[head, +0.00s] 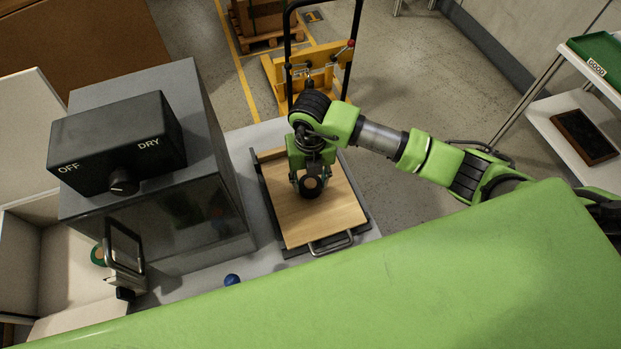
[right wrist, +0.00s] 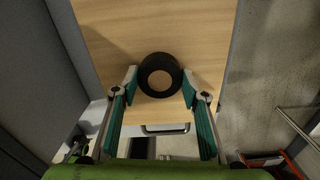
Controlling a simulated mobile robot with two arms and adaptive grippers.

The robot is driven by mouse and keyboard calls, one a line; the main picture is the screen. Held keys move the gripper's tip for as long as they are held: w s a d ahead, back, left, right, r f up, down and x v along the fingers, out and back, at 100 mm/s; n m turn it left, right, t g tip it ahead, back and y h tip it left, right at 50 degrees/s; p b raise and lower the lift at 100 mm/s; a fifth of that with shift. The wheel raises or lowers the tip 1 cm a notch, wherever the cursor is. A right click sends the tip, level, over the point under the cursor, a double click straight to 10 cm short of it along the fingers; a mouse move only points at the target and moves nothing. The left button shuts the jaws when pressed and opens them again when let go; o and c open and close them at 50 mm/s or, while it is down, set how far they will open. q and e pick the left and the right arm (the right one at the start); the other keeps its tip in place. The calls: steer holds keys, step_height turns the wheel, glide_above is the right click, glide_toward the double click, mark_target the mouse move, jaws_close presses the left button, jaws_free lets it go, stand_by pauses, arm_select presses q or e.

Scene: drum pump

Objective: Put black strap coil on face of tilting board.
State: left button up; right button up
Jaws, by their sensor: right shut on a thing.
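The black strap coil (head: 310,187) is a dark ring with an open middle. It also shows in the right wrist view (right wrist: 160,57), with a fingertip pressed to each side. My right gripper (head: 311,183) is shut on it, over the wooden face of the tilting board (head: 335,216). The board's bare wood fills the upper part of the right wrist view (right wrist: 115,30). Whether the coil touches the wood or hangs just above it, I cannot tell. The board has a dark frame and a metal handle at its near edge. My left gripper is not in view.
A grey drying machine (head: 200,220) with an OFF/DRY knob stands left of the board. A blue item (head: 232,280) lies on the table near the front. A yellow pallet truck (head: 300,70) stands behind. A shelf with a green tray (head: 600,58) is at right.

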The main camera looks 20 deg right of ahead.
steer(key=shift+f, duration=0.3)
steer(key=shift+f, duration=0.2)
steer(key=o, duration=1.1)
